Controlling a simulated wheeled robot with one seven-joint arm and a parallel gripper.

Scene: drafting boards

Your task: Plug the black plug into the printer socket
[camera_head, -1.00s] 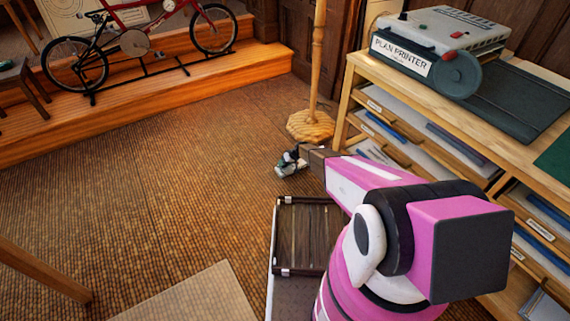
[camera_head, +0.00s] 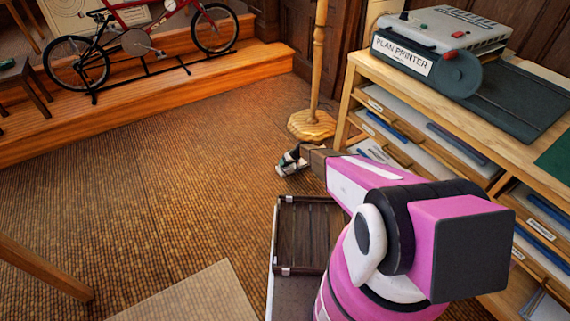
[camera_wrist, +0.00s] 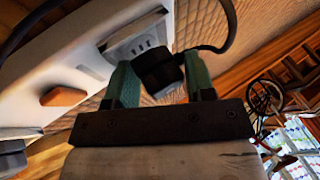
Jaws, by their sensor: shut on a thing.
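My gripper (camera_wrist: 163,84) has green fingers shut on a black plug (camera_wrist: 157,68) in the wrist view. A black cable runs from the plug up and to the right. A pale socket strip (camera_wrist: 85,62) lies just left of the plug, with a grey slotted outlet (camera_wrist: 138,46) close to it and an orange switch (camera_wrist: 64,97) further along. I cannot tell whether plug and outlet touch. No printer label is readable on the strip. In the head view my gripper (camera_head: 291,160) is low, left of the shelves; the plug is too small to make out there.
The plan printer (camera_head: 440,45) stands on the wooden shelf unit (camera_head: 352,92) at right. A round wooden stand base (camera_head: 311,125) is just behind my gripper. A red bicycle (camera_head: 135,42) stands on the step at the back left. The carpet (camera_head: 150,190) at left is clear.

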